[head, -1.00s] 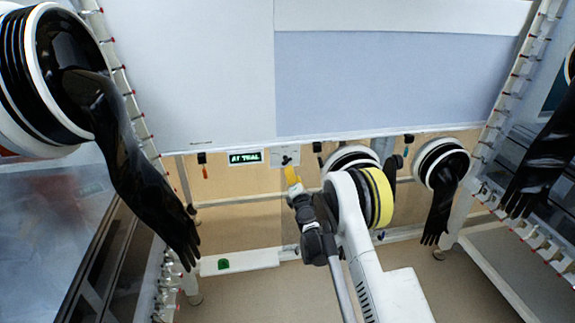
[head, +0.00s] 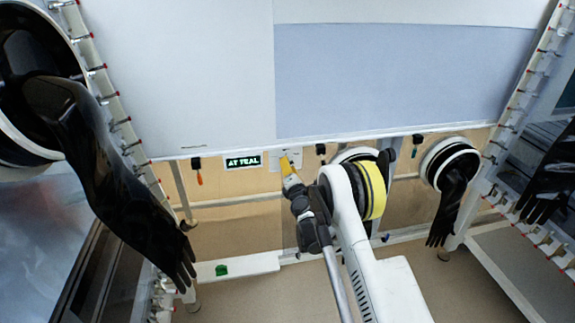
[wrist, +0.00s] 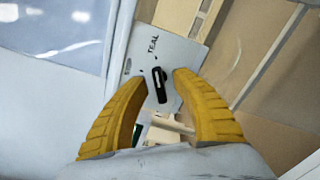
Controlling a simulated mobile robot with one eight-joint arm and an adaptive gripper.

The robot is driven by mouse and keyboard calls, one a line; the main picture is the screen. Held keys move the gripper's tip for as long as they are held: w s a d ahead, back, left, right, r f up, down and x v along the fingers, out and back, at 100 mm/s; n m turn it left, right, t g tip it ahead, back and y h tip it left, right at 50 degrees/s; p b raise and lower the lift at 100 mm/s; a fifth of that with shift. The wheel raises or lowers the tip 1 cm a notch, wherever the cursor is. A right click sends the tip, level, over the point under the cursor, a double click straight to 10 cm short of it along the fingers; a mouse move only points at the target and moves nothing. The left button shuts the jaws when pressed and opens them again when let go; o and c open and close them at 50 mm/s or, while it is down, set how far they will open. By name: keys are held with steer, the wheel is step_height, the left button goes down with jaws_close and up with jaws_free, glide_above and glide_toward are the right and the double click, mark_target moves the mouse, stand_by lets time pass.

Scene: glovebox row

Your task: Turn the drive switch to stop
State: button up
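The drive switch (wrist: 160,86) is a black elongated knob with a light mark, on a white plate marked TEAL in the wrist view. My gripper (wrist: 161,77) is open, with one yellow finger on each side of the knob and gaps showing between. I cannot tell whether the fingertips touch the plate. In the head view the tip of my yellow gripper (head: 287,164) is in front of the white switch plate (head: 272,161) and hides the knob. A small display (head: 244,161) left of the plate reads AT TEAL in green.
Black gloves hang from round ports at left (head: 110,180) and right (head: 447,205). Small hanging tags (head: 199,178) flank the display. A white ledge (head: 245,265) with a green item lies below. The wall above is a flat pale panel (head: 400,80).

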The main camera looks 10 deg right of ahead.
steer(key=shift+s, duration=0.1)
jaws_close()
steer(key=shift+n, duration=2.8)
jaws_free()
